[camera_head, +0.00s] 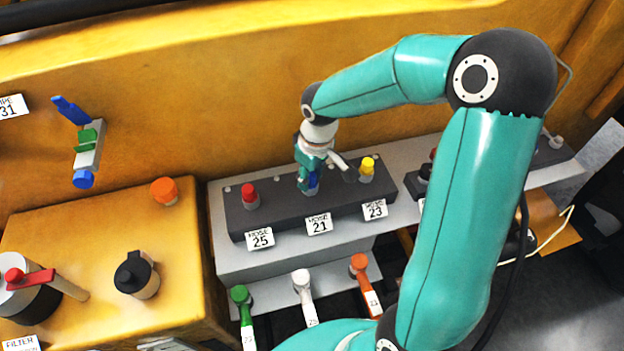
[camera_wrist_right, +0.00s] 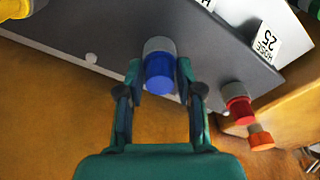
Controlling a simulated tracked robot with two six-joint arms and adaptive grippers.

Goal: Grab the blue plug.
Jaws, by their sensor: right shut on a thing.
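The blue plug (camera_head: 314,180) stands in the dark grey block, between the red plug (camera_head: 250,196) and the yellow plug (camera_head: 367,170), above the label 21. My right gripper (camera_head: 307,184) reaches down from above and is shut on it. In the right wrist view the blue plug (camera_wrist_right: 159,74), with its grey collar, sits between the two fingertips (camera_wrist_right: 160,82). It appears to be still seated at the block. The fingers partly hide it in the head view. My left gripper is in neither view.
The dark block (camera_head: 285,222) lies on a grey ledge against a yellow wall. Green, white and orange levers (camera_head: 302,290) stand below in front. At left are a yellow box with an orange cap (camera_head: 164,190), a black knob (camera_head: 136,275) and a red-handled filter valve (camera_head: 30,278).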

